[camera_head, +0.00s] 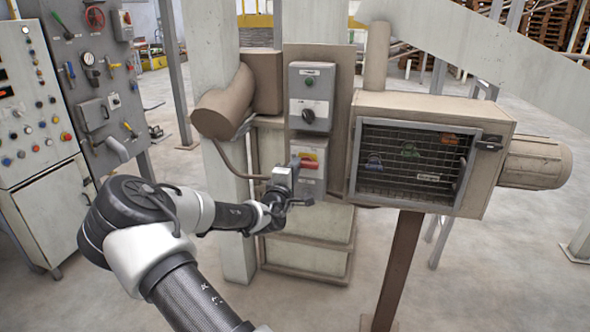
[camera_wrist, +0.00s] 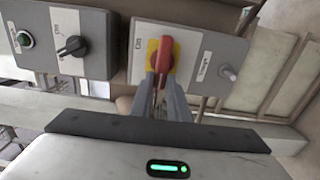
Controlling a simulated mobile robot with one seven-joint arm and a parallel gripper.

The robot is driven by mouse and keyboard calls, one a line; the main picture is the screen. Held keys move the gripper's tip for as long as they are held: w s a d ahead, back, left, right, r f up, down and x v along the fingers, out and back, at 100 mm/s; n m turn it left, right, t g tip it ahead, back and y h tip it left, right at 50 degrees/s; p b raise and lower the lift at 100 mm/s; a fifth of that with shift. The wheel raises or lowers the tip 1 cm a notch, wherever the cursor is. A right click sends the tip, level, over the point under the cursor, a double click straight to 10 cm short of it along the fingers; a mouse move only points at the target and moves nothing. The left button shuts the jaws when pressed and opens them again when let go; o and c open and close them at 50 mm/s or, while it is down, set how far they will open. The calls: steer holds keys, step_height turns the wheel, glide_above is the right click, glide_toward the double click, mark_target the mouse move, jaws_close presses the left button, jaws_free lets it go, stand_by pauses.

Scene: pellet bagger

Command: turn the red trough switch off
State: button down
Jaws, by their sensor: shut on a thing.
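The red trough switch (camera_wrist: 163,54) is a red handle on a yellow plate, on the front of a grey box (camera_wrist: 190,40). In the wrist view the handle stands roughly in line with the fingers, leaning slightly. In the head view the red switch (camera_head: 308,163) shows on the lower grey box, just beyond my gripper. My gripper (camera_wrist: 161,78) has its two fingertips close together at the handle's lower end, shut on it. The fingertips hide that end of the handle. In the head view my gripper (camera_head: 290,178) covers the left part of the lower box.
A grey box with a black knob (camera_head: 308,115) sits above the switch box. A mesh-fronted cabinet (camera_head: 415,160) stands close on the right. A brown motor housing (camera_head: 225,105) is at upper left. Control panels (camera_head: 35,90) stand far left.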

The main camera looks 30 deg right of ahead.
steer(key=c, duration=1.7)
jaws_free()
steer(key=shift+a, duration=0.1)
steer(key=v, duration=1.7)
steer(key=shift+s, duration=0.25)
